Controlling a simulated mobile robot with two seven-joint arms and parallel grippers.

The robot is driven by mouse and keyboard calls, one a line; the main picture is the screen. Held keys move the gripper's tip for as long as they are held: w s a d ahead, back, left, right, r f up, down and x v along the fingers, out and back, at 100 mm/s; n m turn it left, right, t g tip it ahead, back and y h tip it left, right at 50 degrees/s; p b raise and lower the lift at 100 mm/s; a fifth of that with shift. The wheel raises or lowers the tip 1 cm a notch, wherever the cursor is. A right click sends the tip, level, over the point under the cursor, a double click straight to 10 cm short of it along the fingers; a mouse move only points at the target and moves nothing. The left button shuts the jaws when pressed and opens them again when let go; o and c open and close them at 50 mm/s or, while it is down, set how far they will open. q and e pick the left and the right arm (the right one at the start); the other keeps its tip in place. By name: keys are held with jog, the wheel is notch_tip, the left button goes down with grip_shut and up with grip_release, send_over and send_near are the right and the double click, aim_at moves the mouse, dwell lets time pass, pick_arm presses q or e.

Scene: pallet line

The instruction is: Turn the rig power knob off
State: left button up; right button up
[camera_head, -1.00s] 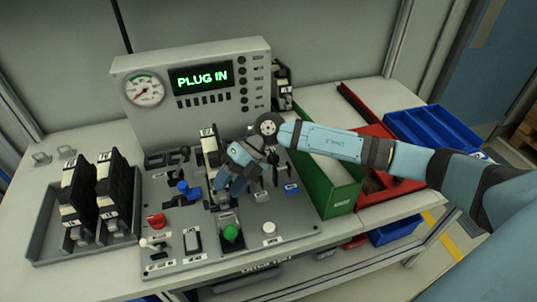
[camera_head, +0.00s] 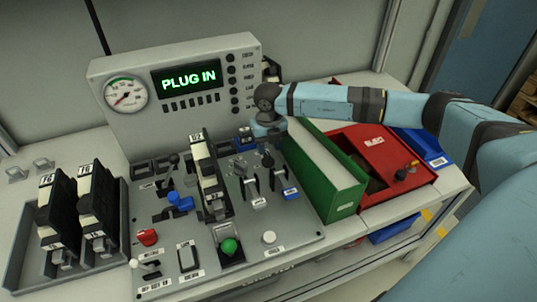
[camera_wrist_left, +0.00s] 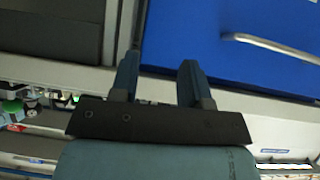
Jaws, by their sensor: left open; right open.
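The test rig's grey control panel (camera_head: 205,275) carries several knobs, levers and buttons. I cannot tell which control is the rig power knob, as the labels are too small to read. A red knob (camera_head: 147,237), a green button (camera_head: 229,246) and a white button (camera_head: 269,237) show at the front. A blue handle (camera_head: 180,202) sits left of the upright unit (camera_head: 208,170) in the middle. My right gripper (camera_head: 268,130) is over the panel's back right, near the black levers; its fingertips are hard to make out. My left gripper (camera_wrist_left: 157,80) is open and empty in the left wrist view.
The rig's display (camera_head: 186,77) reads PLUG IN, beside a round gauge (camera_head: 125,93). A tray (camera_head: 25,240) with two units stands at left. A green bin (camera_head: 335,180) and red box (camera_head: 385,150) stand at right. A blue surface (camera_wrist_left: 240,45) fills the left wrist view's upper right.

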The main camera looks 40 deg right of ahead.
aim_at(269, 156)
jog(key=shift+f, duration=2.25)
jog(key=shift+c, duration=0.2)
grip_shut()
